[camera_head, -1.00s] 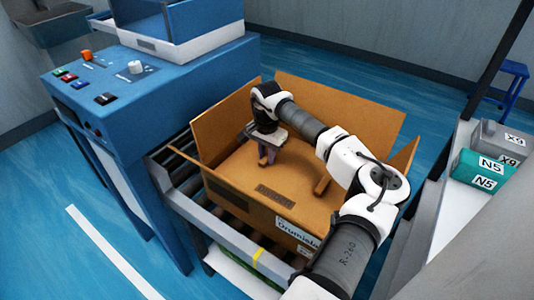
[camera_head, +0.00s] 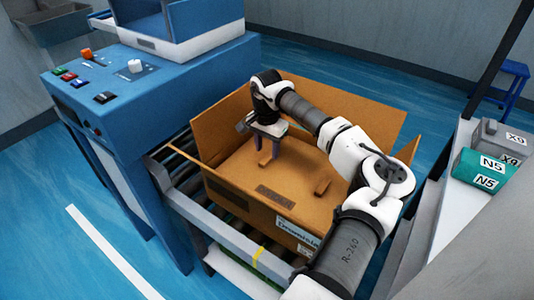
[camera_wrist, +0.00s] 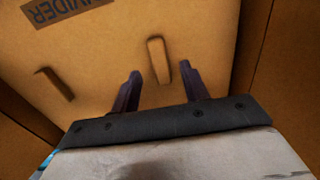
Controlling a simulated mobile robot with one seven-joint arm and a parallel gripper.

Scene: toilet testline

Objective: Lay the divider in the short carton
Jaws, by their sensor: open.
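The brown cardboard divider (camera_head: 235,168) lies flat inside the open carton (camera_head: 297,232), with its dark label toward the front. How deep it lies is hard to tell. The divider (camera_wrist: 100,60) fills much of the wrist view, its "DIVIDER" label upside down at top left. It has two raised tabs. The far tab (camera_head: 265,158) stands below my gripper (camera_head: 268,139); the other tab (camera_head: 322,186) is to the right. In the wrist view my gripper (camera_wrist: 160,70) is open, its dark fingers apart on either side of one tab and not touching it.
The carton sits on a roller conveyor (camera_head: 178,178) with raised flaps at its back and sides. A blue machine (camera_head: 150,95) stands at left. Grey and teal boxes (camera_head: 482,167) sit on a shelf at right. My arm crosses the carton's right side.

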